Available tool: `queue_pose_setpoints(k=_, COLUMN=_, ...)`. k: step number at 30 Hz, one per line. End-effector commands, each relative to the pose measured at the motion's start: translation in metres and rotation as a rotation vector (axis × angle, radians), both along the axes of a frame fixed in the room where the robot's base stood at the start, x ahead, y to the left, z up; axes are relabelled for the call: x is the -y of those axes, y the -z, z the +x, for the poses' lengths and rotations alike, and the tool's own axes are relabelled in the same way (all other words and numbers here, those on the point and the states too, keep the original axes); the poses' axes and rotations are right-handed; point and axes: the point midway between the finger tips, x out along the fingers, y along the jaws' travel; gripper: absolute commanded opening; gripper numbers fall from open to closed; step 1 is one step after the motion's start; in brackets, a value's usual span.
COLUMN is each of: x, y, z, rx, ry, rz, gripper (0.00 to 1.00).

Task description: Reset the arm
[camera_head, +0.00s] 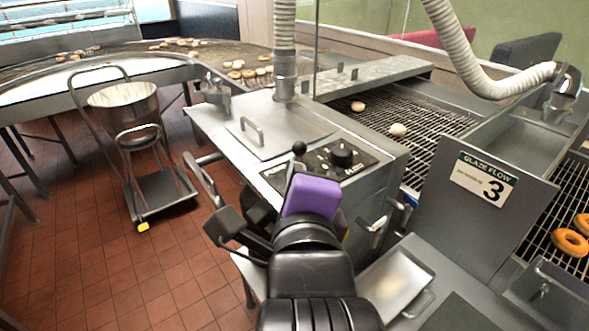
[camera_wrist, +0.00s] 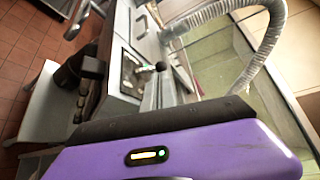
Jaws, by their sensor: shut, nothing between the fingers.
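My arm's black links rise from the bottom of the head view to the purple housing of my gripper (camera_head: 312,195), just in front of the machine's control panel (camera_head: 325,163). My gripper is shut and empty. Its fingertips cannot be clearly made out. In the wrist view the purple housing (camera_wrist: 180,153) with a small lit display fills the bottom. Beyond it are the panel and a black-knobbed lever (camera_wrist: 160,66).
A "Glaze Flow 3" sign (camera_head: 484,183) stands on the machine at right, near a wire conveyor (camera_head: 430,130). A metal tray (camera_head: 395,282) lies right of my arm. A cart (camera_head: 160,190) with a bowl (camera_head: 122,103) stands at left on open tiled floor (camera_head: 85,250).

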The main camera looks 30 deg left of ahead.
Motion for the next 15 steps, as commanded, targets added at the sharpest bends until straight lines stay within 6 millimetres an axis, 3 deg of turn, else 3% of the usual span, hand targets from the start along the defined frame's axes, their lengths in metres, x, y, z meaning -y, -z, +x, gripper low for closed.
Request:
queue_pose_setpoints(k=5, x=0.0067, y=-0.0018, z=-0.0105, rx=-0.001, ry=0.0, rz=0.0, gripper=0.0)
queue_pose_setpoints(k=15, x=0.0072, y=-0.0022, z=-0.0112, rx=-0.001, ry=0.0, rz=0.0, gripper=0.0)
